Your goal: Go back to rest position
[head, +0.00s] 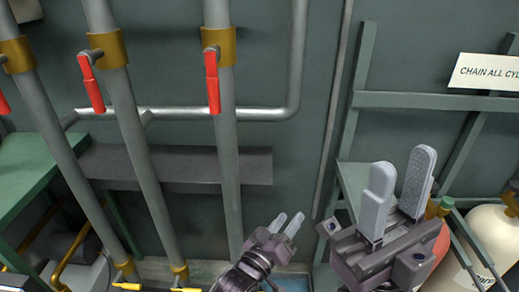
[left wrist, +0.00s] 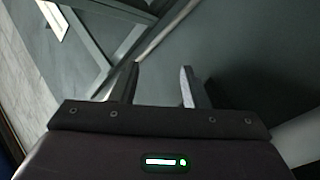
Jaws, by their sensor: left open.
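My left gripper (head: 288,220) is low in the middle of the head view, its two pale fingers pointing up. In the left wrist view its fingers (left wrist: 160,82) stand apart with nothing between them. My right gripper (head: 403,172) is larger and nearer, at the lower right of the head view. Its two grey fingers are apart and empty, pointing up. Neither gripper touches anything that I can see.
Grey vertical pipes with red valve handles (head: 212,82) stand at the left. A green frame (head: 430,101) with a sign (head: 487,72) is at the right, above a cream cylinder (head: 492,235). A grey ledge (head: 190,168) runs behind the pipes. Bare wall lies behind my left gripper.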

